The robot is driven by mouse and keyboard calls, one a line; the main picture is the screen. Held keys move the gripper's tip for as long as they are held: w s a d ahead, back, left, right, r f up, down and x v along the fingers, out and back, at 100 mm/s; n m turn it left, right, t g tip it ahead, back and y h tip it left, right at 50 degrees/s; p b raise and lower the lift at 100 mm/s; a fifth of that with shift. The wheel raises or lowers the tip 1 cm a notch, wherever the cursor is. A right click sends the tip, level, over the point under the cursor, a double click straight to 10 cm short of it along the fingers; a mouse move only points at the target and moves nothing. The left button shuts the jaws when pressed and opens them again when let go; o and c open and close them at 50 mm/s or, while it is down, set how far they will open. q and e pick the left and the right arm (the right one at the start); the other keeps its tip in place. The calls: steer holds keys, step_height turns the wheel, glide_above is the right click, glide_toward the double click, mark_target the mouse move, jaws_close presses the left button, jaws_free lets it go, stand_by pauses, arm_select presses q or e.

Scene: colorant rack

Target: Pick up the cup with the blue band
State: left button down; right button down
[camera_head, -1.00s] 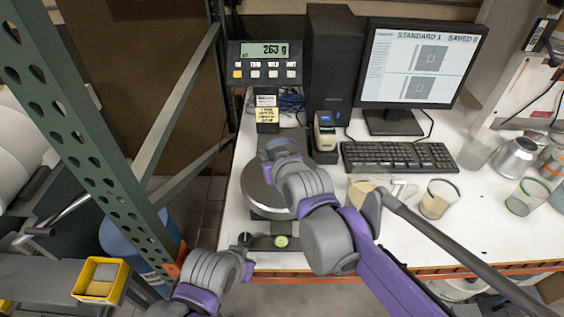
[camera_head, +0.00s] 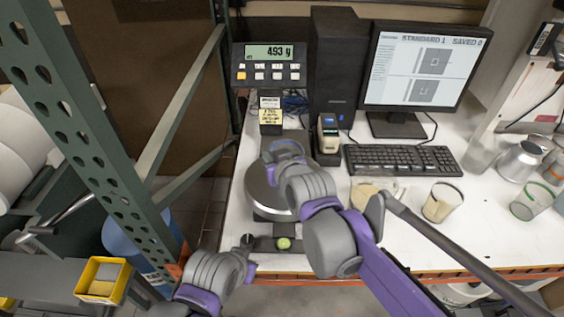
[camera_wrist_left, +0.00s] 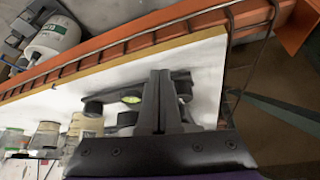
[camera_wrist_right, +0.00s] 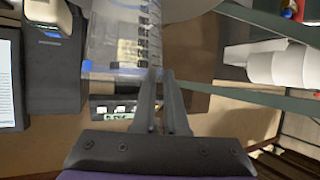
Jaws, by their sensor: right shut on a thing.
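The cup with the blue band (camera_wrist_right: 112,42) is clear plastic with dark scale marks. It shows close up in the right wrist view, with some blue near its left side. My right gripper (camera_wrist_right: 161,74) is shut on its wall. In the head view this gripper is over the scale, and my arm hides the cup; I cannot tell whether it touches the pan. The round scale pan (camera_head: 256,187) is partly covered by my right arm. My left gripper (camera_wrist_left: 163,74) has its fingers together, empty, near the front of the scale.
The scale display (camera_head: 270,52) stands behind the pan. A keyboard (camera_head: 402,160) and monitor (camera_head: 420,65) are at the back. Cups with beige contents (camera_head: 441,203) and a green-banded cup (camera_head: 531,199) stand to the right. A green metal post (camera_head: 100,150) is at the left.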

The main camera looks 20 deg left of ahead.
step_height(320, 180, up, 10)
stand_by(0.6)
